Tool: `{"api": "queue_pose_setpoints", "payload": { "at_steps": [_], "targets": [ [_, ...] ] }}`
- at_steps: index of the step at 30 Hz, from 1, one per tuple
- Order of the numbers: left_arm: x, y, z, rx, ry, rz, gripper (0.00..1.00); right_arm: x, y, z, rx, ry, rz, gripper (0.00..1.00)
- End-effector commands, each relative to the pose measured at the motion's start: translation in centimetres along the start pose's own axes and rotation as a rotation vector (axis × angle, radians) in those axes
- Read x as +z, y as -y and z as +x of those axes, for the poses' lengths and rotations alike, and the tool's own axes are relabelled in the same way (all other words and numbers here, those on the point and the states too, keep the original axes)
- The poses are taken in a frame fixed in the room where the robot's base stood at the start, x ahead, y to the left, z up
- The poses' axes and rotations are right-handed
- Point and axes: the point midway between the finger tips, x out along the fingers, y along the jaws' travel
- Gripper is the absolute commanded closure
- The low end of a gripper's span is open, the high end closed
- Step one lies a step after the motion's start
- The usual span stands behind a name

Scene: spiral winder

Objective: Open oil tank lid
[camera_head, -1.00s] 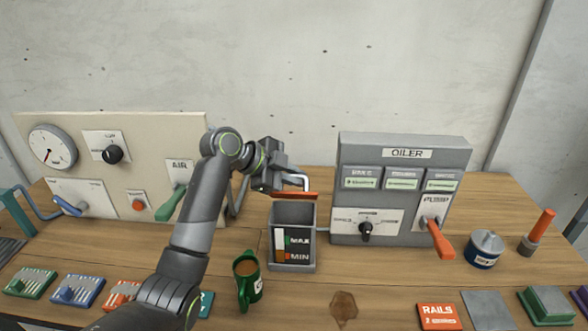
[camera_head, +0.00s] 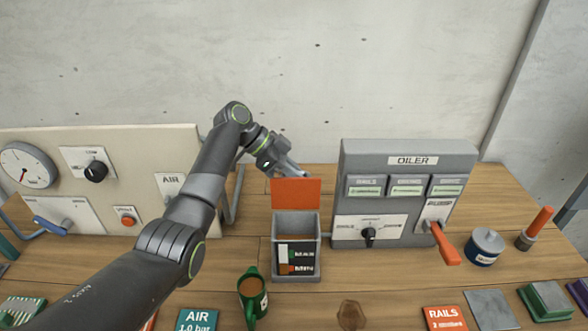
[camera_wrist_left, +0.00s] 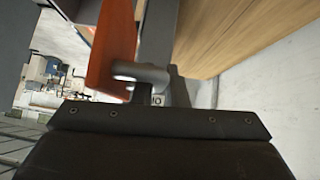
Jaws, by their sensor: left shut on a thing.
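The oil tank (camera_head: 296,268) is a grey open-topped box with a MAX/MIN level window on its front. Its orange lid (camera_head: 297,194) stands raised at the tank's back edge, its orange face toward the head camera. My left gripper (camera_head: 292,170) is behind the lid's top edge, shut on the lid's handle, partly hidden by the lid. In the left wrist view the orange lid (camera_wrist_left: 112,45) shows edge-on, with the light grey handle (camera_wrist_left: 150,76) in front of the dark gripper body. My right gripper is not in view.
The oiler panel (camera_head: 408,185) stands right of the tank, with an orange pump lever (camera_head: 446,246). A gauge panel (camera_head: 130,160) is at left. The wall is behind.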

Motion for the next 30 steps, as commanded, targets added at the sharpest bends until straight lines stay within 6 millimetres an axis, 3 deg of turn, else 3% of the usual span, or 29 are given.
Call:
{"api": "queue_pose_setpoints", "payload": {
  "at_steps": [19, 20, 21, 30],
  "targets": [
    [0.42, -0.17, 0.28, 0.038, 0.005, -0.040, 1.00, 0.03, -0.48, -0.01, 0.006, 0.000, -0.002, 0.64],
    [0.43, -0.17, 0.28, 0.039, 0.005, -0.040, 0.85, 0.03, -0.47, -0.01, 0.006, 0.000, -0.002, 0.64],
    [0.42, -0.17, 0.28, 0.038, 0.004, -0.040, 0.80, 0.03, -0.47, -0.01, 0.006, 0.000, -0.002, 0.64],
    [0.24, -0.15, 0.18, 0.037, 0.002, -0.037, 0.78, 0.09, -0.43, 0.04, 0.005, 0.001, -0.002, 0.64]
  ]
}}
